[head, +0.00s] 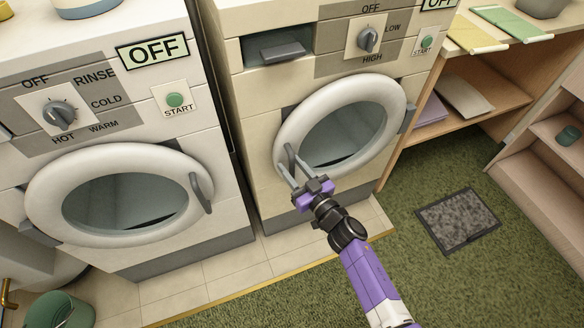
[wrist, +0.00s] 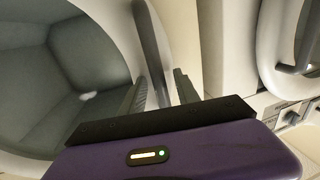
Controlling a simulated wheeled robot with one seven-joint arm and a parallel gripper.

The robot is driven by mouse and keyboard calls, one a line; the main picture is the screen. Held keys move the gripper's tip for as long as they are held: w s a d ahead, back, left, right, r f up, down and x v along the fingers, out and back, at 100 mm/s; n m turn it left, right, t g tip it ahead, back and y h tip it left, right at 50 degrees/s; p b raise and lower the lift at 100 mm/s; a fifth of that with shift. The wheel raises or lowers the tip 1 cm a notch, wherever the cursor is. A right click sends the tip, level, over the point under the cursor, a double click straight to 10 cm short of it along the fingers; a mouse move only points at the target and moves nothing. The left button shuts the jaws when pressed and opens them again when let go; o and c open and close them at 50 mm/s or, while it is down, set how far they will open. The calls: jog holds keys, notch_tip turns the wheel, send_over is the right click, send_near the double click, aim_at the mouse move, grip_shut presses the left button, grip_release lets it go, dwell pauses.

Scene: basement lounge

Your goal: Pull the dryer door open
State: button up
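The dryer (head: 262,185) is the cream machine on the right in the head view, with an OFF/LOW/HIGH dial. Its round white-rimmed door (head: 391,92) looks shut. The grey upright door handle (head: 290,156) is on the door's left side. My gripper (head: 292,172) is at this handle, its two fingers spread apart. In the wrist view the handle (wrist: 152,45) runs down between the two fingers (wrist: 160,90), which look open around it. I cannot tell whether either finger touches it. The dryer door's glass (wrist: 85,60) fills the left of the wrist view.
A washer (head: 215,240) with its own round door stands left of the dryer, a narrow gap between them. A wooden shelf (head: 500,95) stands to the right. A dark mat (head: 458,220) lies on the green carpet. A green bucket (head: 62,312) is at the lower left. Carpet before the dryer is clear.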

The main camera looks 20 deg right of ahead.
jog(key=shift+c, duration=0.5)
grip_shut()
dwell(1.0)
